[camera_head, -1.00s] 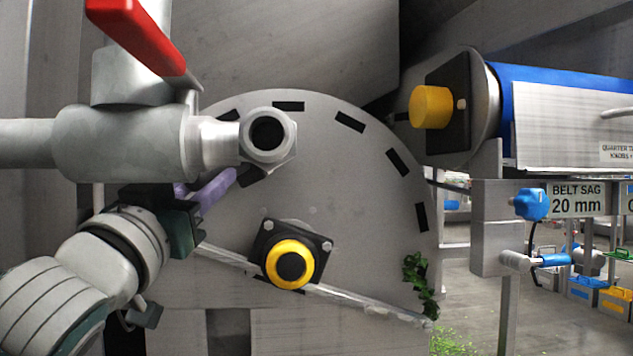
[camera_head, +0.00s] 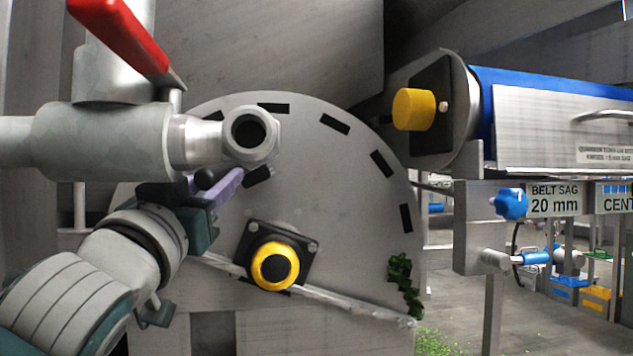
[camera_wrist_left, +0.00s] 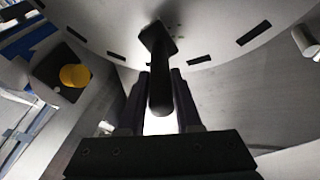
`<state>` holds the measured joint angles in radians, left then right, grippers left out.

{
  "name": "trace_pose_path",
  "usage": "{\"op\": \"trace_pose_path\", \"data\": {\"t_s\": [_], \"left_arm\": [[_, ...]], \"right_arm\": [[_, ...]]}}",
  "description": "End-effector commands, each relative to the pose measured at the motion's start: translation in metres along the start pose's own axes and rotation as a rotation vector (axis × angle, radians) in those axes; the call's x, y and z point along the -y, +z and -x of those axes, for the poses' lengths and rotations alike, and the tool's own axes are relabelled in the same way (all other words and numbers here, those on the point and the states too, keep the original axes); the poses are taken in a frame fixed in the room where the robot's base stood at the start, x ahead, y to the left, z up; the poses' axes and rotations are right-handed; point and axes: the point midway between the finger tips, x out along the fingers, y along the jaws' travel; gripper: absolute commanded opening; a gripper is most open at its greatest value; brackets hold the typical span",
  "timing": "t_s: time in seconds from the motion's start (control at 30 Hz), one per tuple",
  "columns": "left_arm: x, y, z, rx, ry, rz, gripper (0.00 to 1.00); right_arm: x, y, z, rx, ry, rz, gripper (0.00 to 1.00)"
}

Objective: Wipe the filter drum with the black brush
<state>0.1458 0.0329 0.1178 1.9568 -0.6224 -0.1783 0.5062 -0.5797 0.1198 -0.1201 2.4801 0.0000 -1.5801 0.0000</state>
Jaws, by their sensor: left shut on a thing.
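The filter drum (camera_head: 330,190) is a large grey disc with black slots along its rim, in the middle of the head view. My left gripper (camera_head: 225,188) is at its upper left, partly behind the valve outlet. It is shut on the black brush (camera_head: 258,175), whose dark head shows against the drum face; I cannot tell whether it touches. In the left wrist view, the brush handle (camera_wrist_left: 160,88) stands between the fingers of my left gripper (camera_wrist_left: 159,78), its square head at the drum face (camera_wrist_left: 225,30). My right gripper is out of view.
A steel valve (camera_head: 110,140) with a red lever (camera_head: 120,35) juts in just above my left gripper. A yellow-ringed hub (camera_head: 275,266) projects from the drum. Green leaves (camera_head: 403,283) cling to its right side. A blue roller (camera_head: 550,80) with a yellow knob (camera_head: 414,109) is at right.

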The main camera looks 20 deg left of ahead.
Motion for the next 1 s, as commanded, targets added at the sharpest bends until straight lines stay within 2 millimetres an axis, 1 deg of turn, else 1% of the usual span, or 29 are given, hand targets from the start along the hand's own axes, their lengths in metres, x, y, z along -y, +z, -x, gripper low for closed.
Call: {"op": "trace_pose_path", "data": {"t_s": [0.1,0.23,0.53,0.8,1.0], "left_arm": [[-0.010,-0.001,-0.002,-0.003,0.000,0.005,0.00],[-0.019,-0.003,-0.004,-0.003,0.000,0.002,0.00],[-0.020,-0.003,-0.005,-0.004,0.001,0.001,0.00],[-0.033,-0.001,-0.014,-0.003,0.001,0.003,0.00],[-0.033,-0.001,-0.014,-0.001,0.001,0.001,0.00]], "right_arm": [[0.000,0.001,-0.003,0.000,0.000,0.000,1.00],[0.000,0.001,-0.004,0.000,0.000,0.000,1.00],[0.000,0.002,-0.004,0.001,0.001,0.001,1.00],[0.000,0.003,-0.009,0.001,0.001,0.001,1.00],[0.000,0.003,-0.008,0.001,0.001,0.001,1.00]]}}
